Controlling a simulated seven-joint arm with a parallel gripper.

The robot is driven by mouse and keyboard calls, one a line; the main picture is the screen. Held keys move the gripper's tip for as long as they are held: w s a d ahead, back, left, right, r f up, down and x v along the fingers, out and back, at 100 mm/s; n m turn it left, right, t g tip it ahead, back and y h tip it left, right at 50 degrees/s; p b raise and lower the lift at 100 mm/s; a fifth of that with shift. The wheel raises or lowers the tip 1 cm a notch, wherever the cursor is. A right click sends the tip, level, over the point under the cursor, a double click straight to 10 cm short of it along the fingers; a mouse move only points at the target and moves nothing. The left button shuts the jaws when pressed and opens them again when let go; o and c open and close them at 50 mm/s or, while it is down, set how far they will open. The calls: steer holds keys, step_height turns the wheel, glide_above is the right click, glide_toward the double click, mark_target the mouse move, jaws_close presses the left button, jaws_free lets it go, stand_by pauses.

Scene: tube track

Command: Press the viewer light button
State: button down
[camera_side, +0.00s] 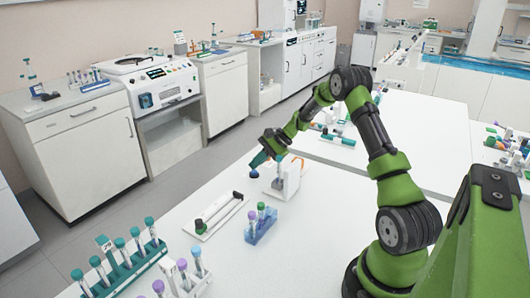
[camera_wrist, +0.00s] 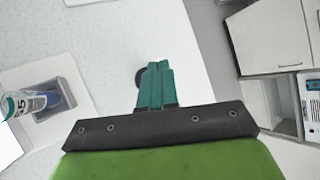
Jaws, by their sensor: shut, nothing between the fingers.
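My gripper (camera_side: 259,160) has teal fingers closed together with nothing between them, pointing down above the white table. In the wrist view the closed fingers (camera_wrist: 155,68) partly cover a dark round piece (camera_wrist: 139,78), which looks like the button. In the side view a dark blue round piece (camera_side: 254,173) shows just below the fingertips; I cannot tell whether they touch. The white viewer (camera_side: 291,180) stands just right of the fingers. A labelled tube (camera_wrist: 28,103) is at the viewer's dark window (camera_wrist: 66,98) in the wrist view.
A white tray (camera_side: 219,216) with a dark-capped tube lies left of the viewer. A blue rack (camera_side: 262,228) with capped tubes stands in front. A teal rack (camera_side: 122,268) and a white rack (camera_side: 190,280) of tubes are at the near left. The table right of the blue rack is clear.

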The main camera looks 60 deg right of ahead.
steer(key=shift+r, duration=0.1)
steer(key=shift+r, duration=2.95)
steer(key=shift+s+a+f+g+h, duration=0.15)
steer(key=shift+s+f+g, duration=0.1)
steer(key=shift+s+f, duration=0.3)
steer(key=shift+s+a+f+g+h, duration=0.15)
steer(key=shift+s+f+g, duration=0.1)
steer(key=shift+s+f, duration=0.25)
steer(key=s+a+r+n+h, duration=0.1)
steer(key=s+a+r+n, duration=0.6)
steer(key=s+a+r, duration=0.2)
steer(key=s+a+r+n+t+h, duration=0.1)
steer(key=s+a+r+n+h, duration=0.1)
steer(key=s+a+r+n, duration=0.5)
steer(key=s+a+r, duration=0.1)
steer(key=s+a, duration=0.5)
steer(key=a, duration=0.4)
steer(key=shift+s+r+n+h, duration=0.25)
steer(key=shift+r+n+h, duration=0.05)
steer(key=shift+r, duration=0.1)
steer(key=c, duration=1.8)
jaws_free()
steer(key=shift+a, duration=0.1)
steer(key=shift+c, duration=0.2)
